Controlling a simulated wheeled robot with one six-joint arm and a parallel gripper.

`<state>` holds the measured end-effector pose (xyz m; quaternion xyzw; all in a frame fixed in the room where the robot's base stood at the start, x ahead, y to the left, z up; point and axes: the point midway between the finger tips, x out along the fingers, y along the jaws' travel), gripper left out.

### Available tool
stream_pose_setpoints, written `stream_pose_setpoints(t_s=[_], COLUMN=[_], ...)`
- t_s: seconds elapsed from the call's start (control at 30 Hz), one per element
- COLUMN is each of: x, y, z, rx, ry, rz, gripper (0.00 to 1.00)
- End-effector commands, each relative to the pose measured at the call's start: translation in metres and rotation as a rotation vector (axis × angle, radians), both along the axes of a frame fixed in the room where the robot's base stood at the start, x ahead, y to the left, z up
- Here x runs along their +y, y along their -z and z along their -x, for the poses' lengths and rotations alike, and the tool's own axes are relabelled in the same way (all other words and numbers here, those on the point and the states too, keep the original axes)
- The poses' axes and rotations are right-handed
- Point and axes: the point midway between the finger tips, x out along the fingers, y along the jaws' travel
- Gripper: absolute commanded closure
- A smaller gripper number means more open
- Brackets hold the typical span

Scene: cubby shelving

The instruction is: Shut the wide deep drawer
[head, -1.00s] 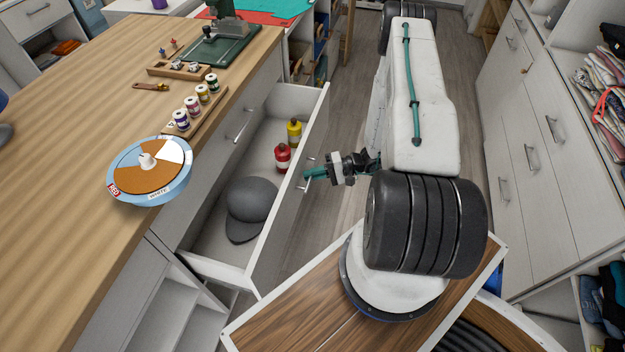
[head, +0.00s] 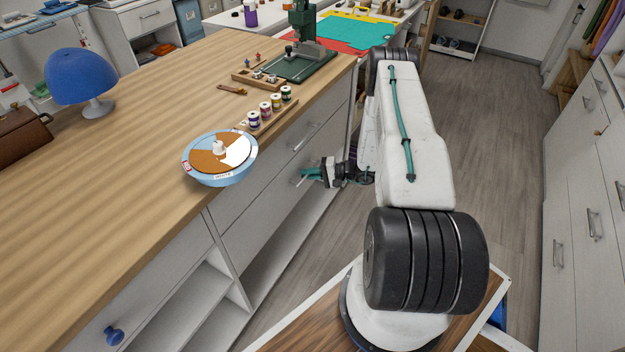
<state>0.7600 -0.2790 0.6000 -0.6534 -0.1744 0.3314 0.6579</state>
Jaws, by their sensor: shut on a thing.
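The wide deep drawer (head: 258,215) is in the wooden-topped cabinet in the head view, below a shallower drawer. Its pale front looks flush with the cabinet face, and its inside is hidden. My gripper (head: 306,174) is at the drawer's front, shut on the drawer handle (head: 298,181). The fingers cover most of the handle.
The worktop (head: 130,130) carries a round blue-rimmed spinner (head: 221,160), small paint jars (head: 265,110) and a blue cap on a stand (head: 80,77). The shallower drawer (head: 280,150) above is shut. An open shelf lies below. Clear floor (head: 480,150) lies to the right.

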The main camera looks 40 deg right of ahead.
Motion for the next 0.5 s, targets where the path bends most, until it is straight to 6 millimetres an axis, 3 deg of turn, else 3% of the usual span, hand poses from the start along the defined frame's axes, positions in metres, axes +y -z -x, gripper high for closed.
stream_pose_setpoints(t_s=[0.47, 0.5], x=[0.0017, 0.0019], y=[-0.0002, -0.0003], z=[-0.0071, -0.0073], rx=[-0.001, -0.001], ry=[0.001, 0.001], rz=[0.004, 0.004], gripper=[1.0, 0.81])
